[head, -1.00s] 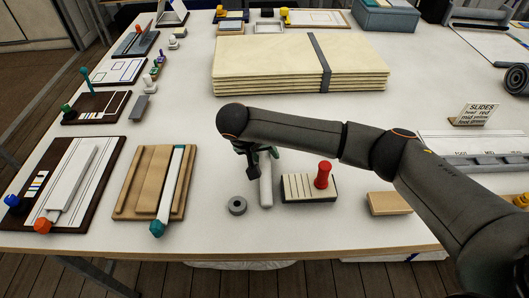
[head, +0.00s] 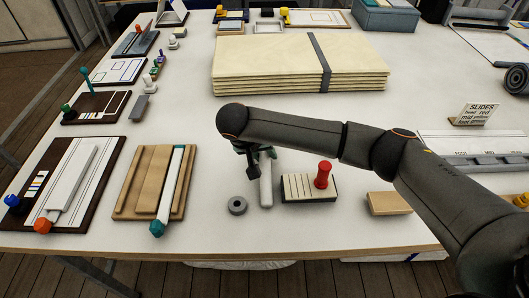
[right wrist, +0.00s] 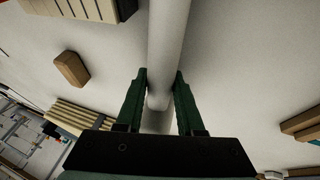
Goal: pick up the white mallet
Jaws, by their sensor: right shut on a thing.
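The white mallet (head: 266,191) shows in the head view as a pale cylindrical piece on the white table, with its far part hidden under my right gripper. My right gripper (head: 262,165) is low over it, pointing down at the table. In the right wrist view the mallet (right wrist: 167,45) is a smooth white rod running from the top edge down between the green fingers. The right gripper (right wrist: 161,85) is shut on it there, one finger on each side. I cannot tell whether the mallet is clear of the table. My left gripper is not in view.
A grey ring (head: 237,206) lies just left of the mallet, and a slatted block (head: 297,188) with a red knob (head: 322,175) stands just right. A wooden tray (head: 130,190) is further left. A strapped cream stack (head: 270,65) lies behind. A wooden block (head: 389,203) is at right.

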